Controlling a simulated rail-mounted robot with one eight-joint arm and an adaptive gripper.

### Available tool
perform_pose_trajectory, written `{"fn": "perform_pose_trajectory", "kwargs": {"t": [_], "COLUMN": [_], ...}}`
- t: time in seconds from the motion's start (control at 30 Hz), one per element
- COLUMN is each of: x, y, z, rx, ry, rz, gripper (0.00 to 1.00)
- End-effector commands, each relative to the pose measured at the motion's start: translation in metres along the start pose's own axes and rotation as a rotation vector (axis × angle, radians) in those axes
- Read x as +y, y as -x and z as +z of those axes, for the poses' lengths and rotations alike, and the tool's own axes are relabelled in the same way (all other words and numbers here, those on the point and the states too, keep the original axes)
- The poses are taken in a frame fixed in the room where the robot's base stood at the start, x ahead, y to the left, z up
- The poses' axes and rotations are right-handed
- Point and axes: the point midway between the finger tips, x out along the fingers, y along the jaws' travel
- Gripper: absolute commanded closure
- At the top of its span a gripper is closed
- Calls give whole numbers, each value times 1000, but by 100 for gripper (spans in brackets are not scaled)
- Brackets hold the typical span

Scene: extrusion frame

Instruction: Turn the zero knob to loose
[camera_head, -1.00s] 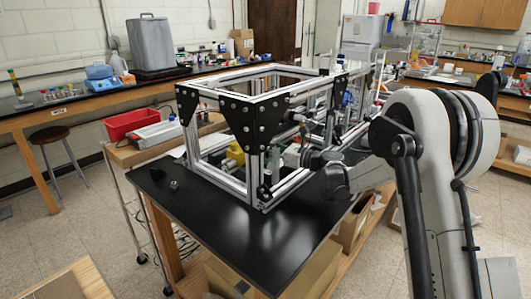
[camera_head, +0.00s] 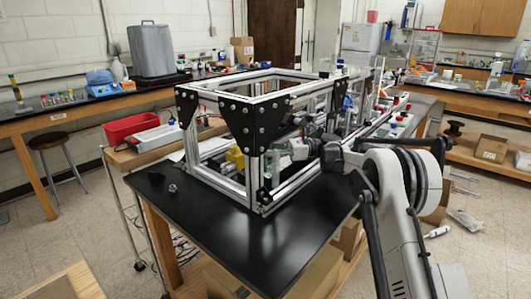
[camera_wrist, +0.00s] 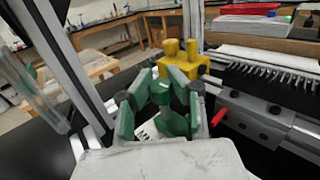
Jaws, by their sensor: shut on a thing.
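My gripper (camera_wrist: 161,103) is inside the metal frame (camera_head: 253,125) in the wrist view, with green fingers. It is shut on a small green part (camera_wrist: 172,123), largely covered by the fingers. I cannot tell whether this is the zero knob; no marking for zero or loose is readable. A yellow block (camera_wrist: 184,58) with two upright yellow knobs stands just beyond the fingers.
A grey rail with a red lever (camera_wrist: 218,117) runs close on the right of my gripper. Aluminium posts stand close on the left. The black tabletop (camera_head: 235,240) is clear in front of the frame, apart from small dark items (camera_head: 172,188) at its left.

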Motion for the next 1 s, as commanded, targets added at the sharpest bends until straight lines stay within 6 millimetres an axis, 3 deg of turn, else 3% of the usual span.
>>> {"fn": "perform_pose_trajectory", "kwargs": {"t": [0.47, 0.5, 0.7, 1.0], "x": [0, 0, 0, 0], "y": [0, 0, 0, 3], "z": [0, 0, 0, 0], "rx": [0, 0, 0, 0], "ry": [0, 0, 0, 0], "rz": [16, 16, 16, 15], "gripper": [100, 84, 60, 60]}}
